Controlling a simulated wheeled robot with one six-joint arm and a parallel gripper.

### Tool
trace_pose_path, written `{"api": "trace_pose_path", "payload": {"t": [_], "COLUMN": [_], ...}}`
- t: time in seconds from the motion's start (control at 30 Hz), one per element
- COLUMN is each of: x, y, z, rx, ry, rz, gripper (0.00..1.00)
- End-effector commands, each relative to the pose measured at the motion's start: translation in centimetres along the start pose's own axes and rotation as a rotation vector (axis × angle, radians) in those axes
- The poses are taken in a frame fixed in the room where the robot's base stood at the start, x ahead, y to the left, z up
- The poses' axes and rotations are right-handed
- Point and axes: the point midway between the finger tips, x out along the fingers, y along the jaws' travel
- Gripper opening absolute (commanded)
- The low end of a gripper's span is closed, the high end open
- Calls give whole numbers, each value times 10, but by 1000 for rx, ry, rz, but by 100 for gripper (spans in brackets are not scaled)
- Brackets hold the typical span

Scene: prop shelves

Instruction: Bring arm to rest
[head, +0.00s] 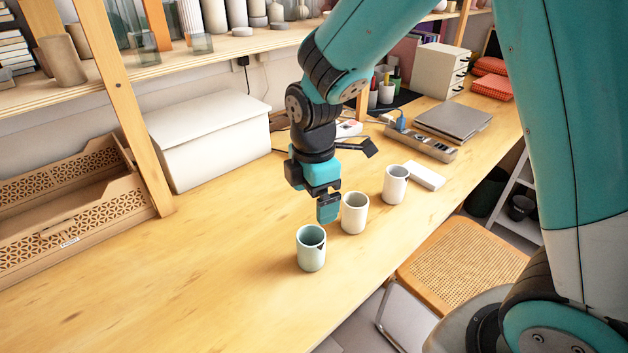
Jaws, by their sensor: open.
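My gripper (328,208) points down over the wooden table, just behind and above a pale green mug (311,250). The gripper is open and holds nothing that I can see; its far finger is mostly hidden. A cream mug (354,213) stands upright just right of the gripper. A white mug (395,185) stands farther right and back. All three mugs stand in a slanting row. I cannot tell whether a finger touches the green or cream mug. My arm reaches in from the upper right, bent at the wrist.
A white lidded box (209,145) and a wooden tray (75,220) stand along the wall. A shelf post (125,110) rises between them. A power strip (420,142) and laptop (453,121) lie at the back right. A cane chair (460,262) stands by the table. The left front tabletop is clear.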

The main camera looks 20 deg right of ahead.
Motion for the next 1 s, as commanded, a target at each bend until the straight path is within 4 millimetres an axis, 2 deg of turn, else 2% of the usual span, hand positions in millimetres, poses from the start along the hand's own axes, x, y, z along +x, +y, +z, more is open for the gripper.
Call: {"api": "trace_pose_path", "payload": {"t": [0.03, 0.13, 0.43, 0.53, 0.67, 0.8, 0.9, 1.0], "x": [-10, -23, -35, -46, -74, -102, -115, -122], "y": [1, 1, -1, -12, -48, -103, -140, -167], "z": [0, 0, 0, -5, -20, -38, -48, -54], "rx": [0, 0, 8, 77, 290, 580, 758, 887], "ry": [1, 1, 3, 31, 116, 226, 285, 321], "rz": [5, 3, 1, 8, 9, -31, -78, -122], "gripper": [95, 95, 95, 95, 95, 95, 95, 95]}}
